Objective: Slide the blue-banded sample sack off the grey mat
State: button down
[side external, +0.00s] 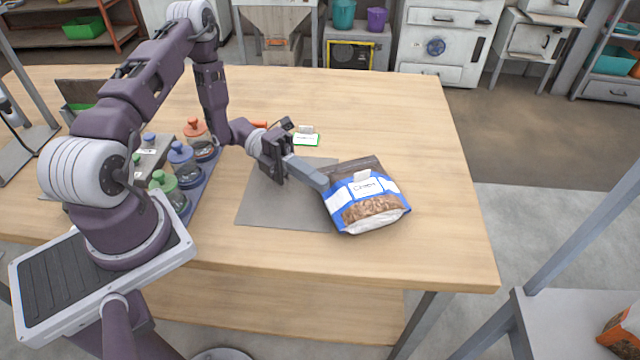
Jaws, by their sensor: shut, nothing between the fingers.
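The blue-banded sample sack (367,198) lies on its side at the right edge of the grey mat (262,203). Most of it rests on the bare wood to the right of the mat, and its left side appears to be still over or against the mat's edge. A white label sits on its blue band, with brown pellets showing below. My gripper (318,178) is low over the mat, with its fingers shut and empty. The fingertips are at the sack's left side and appear to touch it; the exact contact is hard to tell.
The wooden table (400,115) is clear to the right of the sack, up to its right edge. A rack of lidded jars (182,165) stands left of the mat, near my arm. A small green-edged card (306,139) lies behind the mat.

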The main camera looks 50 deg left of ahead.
aim_at(339, 188)
notch_tip(339, 188, down, 2)
jog(key=shift+f, duration=0.25)
jog(key=shift+w, duration=0.55)
jog(key=shift+w, duration=0.1)
jog(key=shift+w+d, duration=0.1)
jog(key=shift+w, duration=0.9)
